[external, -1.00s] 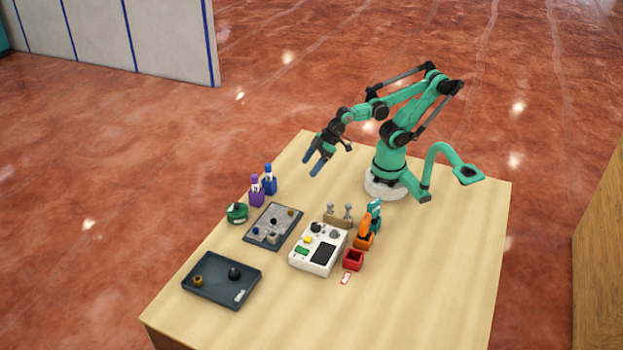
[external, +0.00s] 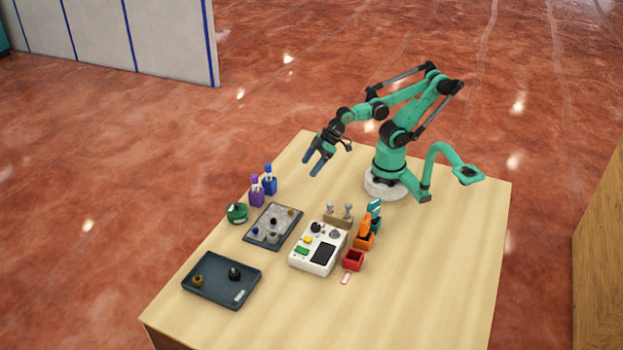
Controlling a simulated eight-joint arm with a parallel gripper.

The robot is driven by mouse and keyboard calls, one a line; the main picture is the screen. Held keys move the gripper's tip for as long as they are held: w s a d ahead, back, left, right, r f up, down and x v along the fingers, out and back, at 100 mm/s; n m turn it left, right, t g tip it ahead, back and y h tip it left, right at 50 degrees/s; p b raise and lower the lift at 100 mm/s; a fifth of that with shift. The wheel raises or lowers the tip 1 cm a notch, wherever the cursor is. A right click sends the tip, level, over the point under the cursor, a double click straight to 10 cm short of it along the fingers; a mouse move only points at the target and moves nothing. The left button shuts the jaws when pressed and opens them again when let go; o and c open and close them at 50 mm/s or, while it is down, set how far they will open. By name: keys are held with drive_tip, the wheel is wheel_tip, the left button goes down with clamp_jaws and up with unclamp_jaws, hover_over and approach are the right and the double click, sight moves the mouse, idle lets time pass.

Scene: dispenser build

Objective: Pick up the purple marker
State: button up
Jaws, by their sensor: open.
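The purple marker (external: 256,191) stands upright near the table's left edge. It looks like a purple body with a pale section and a purple top. A similar blue marker (external: 269,181) stands right beside it, a little behind and to the right. My gripper (external: 313,168) is open and empty. It hangs above the table, to the right of and higher than both markers, with its blue fingers pointing down and left. It is apart from everything.
A green round item (external: 237,213) lies just in front of the purple marker. A grey tray (external: 262,239), a white device (external: 302,267), a dark tray (external: 215,297), a red box (external: 353,261) and an orange item (external: 364,236) stand nearby. The table's front right (external: 430,280) is clear.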

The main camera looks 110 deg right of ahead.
drive_tip(key=shift+c, duration=0.4)
drive_tip(key=n+g, duration=0.4)
approach(255, 176)
drive_tip(key=s+a+f, duration=0.2)
drive_tip(key=s+a, duration=0.2)
drive_tip(key=w+d+f+n+g, duration=0.1)
drive_tip(key=w, duration=0.1)
drive_tip(key=w+d+f+n+g, duration=0.1)
drive_tip(key=w, duration=0.1)
drive_tip(key=w+d+f+n+g, duration=0.1)
drive_tip(key=w+f, duration=0.1)
drive_tip(key=shift+w+d, duration=0.3)
drive_tip(key=shift+d, duration=0.1)
drive_tip(key=shift+w+d+f, duration=0.15)
drive_tip(key=shift+w+f, duration=0.05)
drive_tip(key=shift+f, duration=2.95)
clamp_jaws()
